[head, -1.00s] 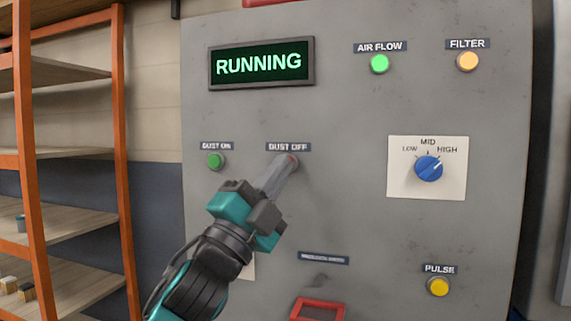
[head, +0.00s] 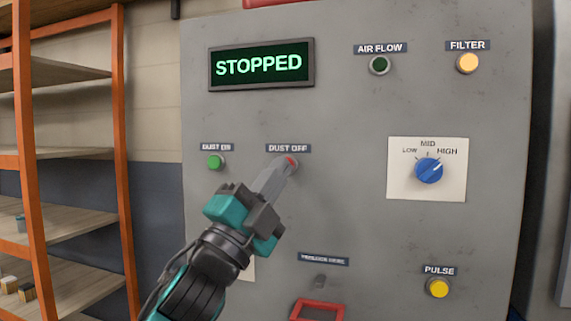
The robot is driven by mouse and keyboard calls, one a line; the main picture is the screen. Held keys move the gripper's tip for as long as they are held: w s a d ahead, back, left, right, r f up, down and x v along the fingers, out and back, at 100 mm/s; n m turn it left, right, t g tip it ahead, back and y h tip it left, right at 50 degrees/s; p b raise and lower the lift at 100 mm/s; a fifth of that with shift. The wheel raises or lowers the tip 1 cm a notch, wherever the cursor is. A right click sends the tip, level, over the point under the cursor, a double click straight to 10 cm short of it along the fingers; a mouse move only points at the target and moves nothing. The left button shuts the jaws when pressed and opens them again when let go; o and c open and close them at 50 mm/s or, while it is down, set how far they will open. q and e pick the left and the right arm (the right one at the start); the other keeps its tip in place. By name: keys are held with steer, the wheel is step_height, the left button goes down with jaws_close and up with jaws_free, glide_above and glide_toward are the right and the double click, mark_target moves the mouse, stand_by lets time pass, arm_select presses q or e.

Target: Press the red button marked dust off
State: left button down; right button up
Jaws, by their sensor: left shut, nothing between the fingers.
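The red dust off button (head: 291,162) sits under its "DUST OFF" label on the grey control panel (head: 340,115). My left gripper (head: 286,168) is shut and empty, with its fingertips at the button and partly covering it. I cannot tell whether the tips still touch it. The display (head: 261,64) above reads "STOPPED". The air flow lamp (head: 379,65) is dark green and unlit. My right gripper is not in view.
The green dust on button (head: 215,162) is just left of the red one. A blue knob (head: 429,170), a yellow pulse button (head: 438,288), a lit amber filter lamp (head: 468,63) and a red frame-like part (head: 318,306) are also on the panel. Orange shelving (head: 122,150) stands at left.

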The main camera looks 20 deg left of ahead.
arm_select(q)
steer(key=shift+s, duration=0.15)
steer(key=s, duration=0.5)
steer(key=shift+a+p, duration=0.1)
steer(key=shift+p, duration=0.3)
stand_by(0.5)
